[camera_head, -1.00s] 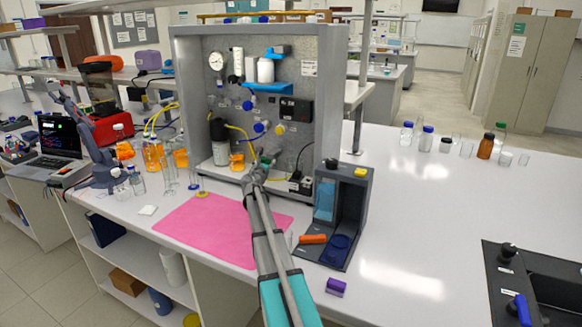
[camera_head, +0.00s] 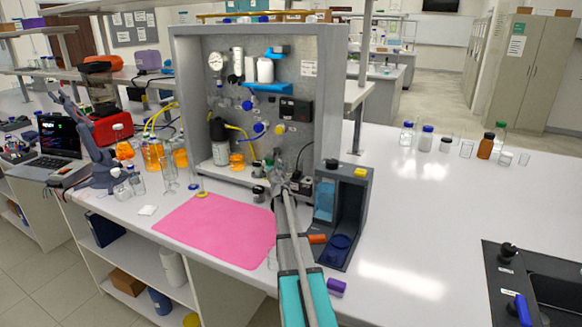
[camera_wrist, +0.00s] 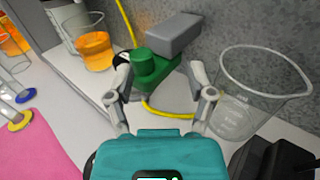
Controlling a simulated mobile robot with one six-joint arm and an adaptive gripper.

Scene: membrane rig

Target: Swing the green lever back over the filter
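The green lever (camera_wrist: 158,68) lies just beyond my fingertips in the wrist view, in front of the grey rig wall. It is a rounded green body next to a grey block (camera_wrist: 176,34). A small green patch of it shows beside my gripper in the head view (camera_head: 269,162). My gripper (camera_wrist: 160,78) is open, its two fingers spread to either side of the lever's near end with a gap visible. In the head view my gripper (camera_head: 279,172) is at the rig's lower front. I cannot clearly make out the filter.
A clear glass beaker (camera_wrist: 262,92) stands close to the right finger. A beaker of orange liquid (camera_wrist: 95,50) stands to the left. A yellow tube (camera_wrist: 165,113) runs beneath the lever. The pink mat (camera_head: 215,230) lies in front of the rig (camera_head: 186,95).

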